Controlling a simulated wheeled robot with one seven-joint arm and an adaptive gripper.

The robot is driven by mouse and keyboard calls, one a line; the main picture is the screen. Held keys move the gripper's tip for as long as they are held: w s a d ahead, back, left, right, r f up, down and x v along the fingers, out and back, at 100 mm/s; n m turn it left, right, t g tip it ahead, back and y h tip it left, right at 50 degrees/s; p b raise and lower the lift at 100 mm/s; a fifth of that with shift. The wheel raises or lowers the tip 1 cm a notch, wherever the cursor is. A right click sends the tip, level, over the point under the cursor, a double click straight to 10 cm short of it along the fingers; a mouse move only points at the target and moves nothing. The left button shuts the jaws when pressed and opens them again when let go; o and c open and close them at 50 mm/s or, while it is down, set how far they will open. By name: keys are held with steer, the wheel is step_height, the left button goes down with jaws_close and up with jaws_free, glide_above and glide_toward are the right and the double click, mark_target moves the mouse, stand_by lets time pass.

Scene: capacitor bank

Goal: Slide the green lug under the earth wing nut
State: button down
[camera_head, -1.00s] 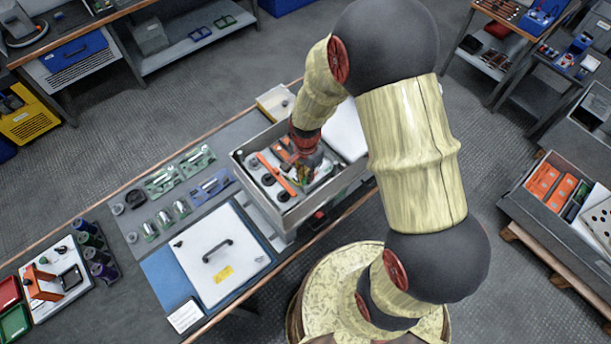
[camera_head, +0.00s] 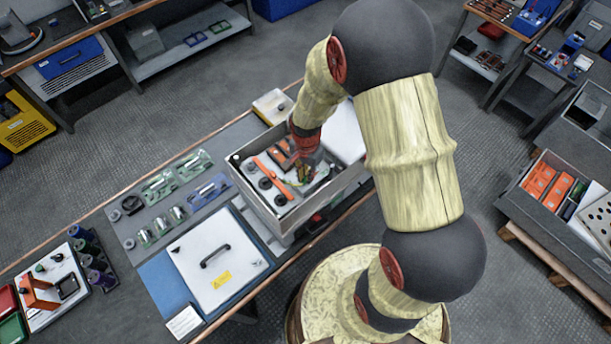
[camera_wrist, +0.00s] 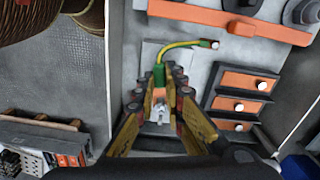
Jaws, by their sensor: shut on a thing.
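The green lug (camera_wrist: 158,76) is at the end of a short green-and-yellow cable (camera_wrist: 183,44) in the wrist view. My gripper (camera_wrist: 159,84) is shut on the green lug, with a fingertip on either side. A silver part that looks like the earth wing nut (camera_wrist: 158,123) shows between my fingers, on the near side of the lug, beside a copper-coloured plate (camera_wrist: 157,97). Whether the lug touches the nut's stud is not clear. In the head view my gripper (camera_head: 304,170) is down inside the open grey box, and the lug is too small to make out.
The box's grey wall (camera_head: 255,205) surrounds my gripper. An orange bar (camera_wrist: 230,22) and several orange blocks (camera_wrist: 240,104) with silver screws lie close by. A white panel with a black handle (camera_head: 215,256) lies on the bench beside the box.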

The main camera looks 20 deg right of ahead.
steer(key=shift+w+d, duration=0.4)
steer(key=shift+d, duration=0.35)
stand_by(0.5)
steer(key=c, duration=1.8)
jaws_free()
steer(key=shift+r, duration=0.1)
step_height(320, 180, up, 12)
